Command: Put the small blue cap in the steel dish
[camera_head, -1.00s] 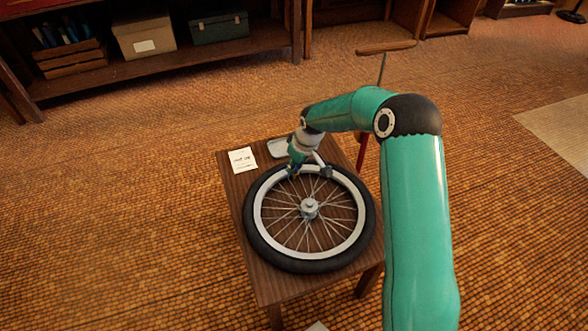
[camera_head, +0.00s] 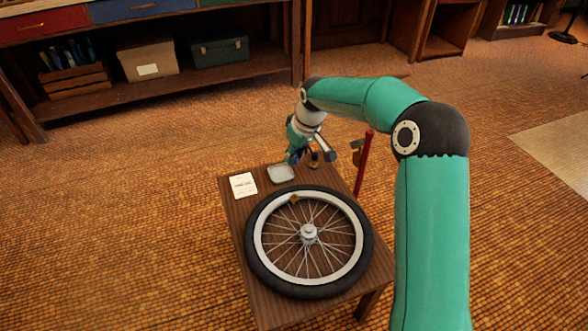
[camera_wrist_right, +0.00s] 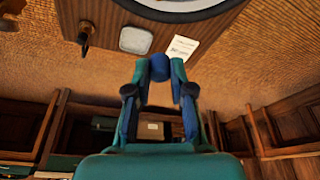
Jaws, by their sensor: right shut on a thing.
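The small blue cap (camera_wrist_right: 159,68) is held between the fingertips of my right gripper (camera_head: 293,156) and shows clearly in the right wrist view. In the head view the cap is mostly hidden by the gripper. The steel dish (camera_head: 281,174) is a small, shallow, pale square dish on the far part of the wooden table, beyond the wheel. It also shows in the right wrist view (camera_wrist_right: 136,39), and it looks empty. My right gripper is above the table's far edge, close to the dish in the head view. My left gripper is not in view.
A spoked wheel with a black tyre (camera_head: 258,268) fills most of the small table (camera_head: 233,218). A white paper note (camera_head: 243,186) lies left of the dish. A small dark knobbed object (camera_head: 314,161) stands right of it. A red upright post (camera_head: 364,163) is beside the table.

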